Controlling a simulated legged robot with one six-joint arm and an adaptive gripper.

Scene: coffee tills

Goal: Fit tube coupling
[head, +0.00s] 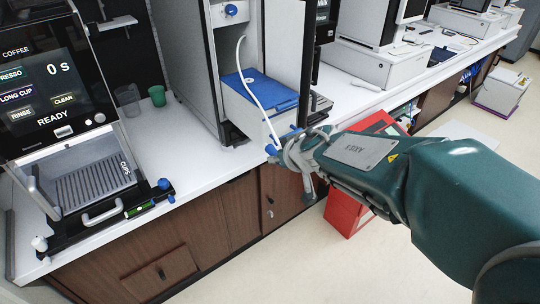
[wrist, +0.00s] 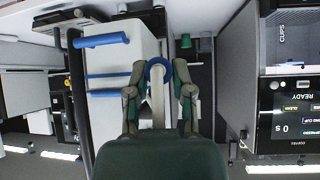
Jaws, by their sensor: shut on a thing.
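My gripper (head: 286,152) is in front of the white container (head: 250,116) with a blue lid (head: 262,90), which stands in the open cabinet. A thin white tube (head: 253,82) arches up from the container and runs down towards my gripper. A blue coupling piece (head: 271,150) shows at the fingertips. In the wrist view my gripper (wrist: 158,88) has a finger on each side of a pale stem topped by the blue ring of the coupling (wrist: 157,64). The fingers are shut on this piece. A blue fitting (head: 231,10) shows higher inside the cabinet.
The coffee machine (head: 62,90) stands left on the white counter (head: 170,150), with a green cup (head: 157,95) behind. The open cabinet door (head: 286,55) rises right of the container. A red box (head: 346,212) stands on the floor below my arm.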

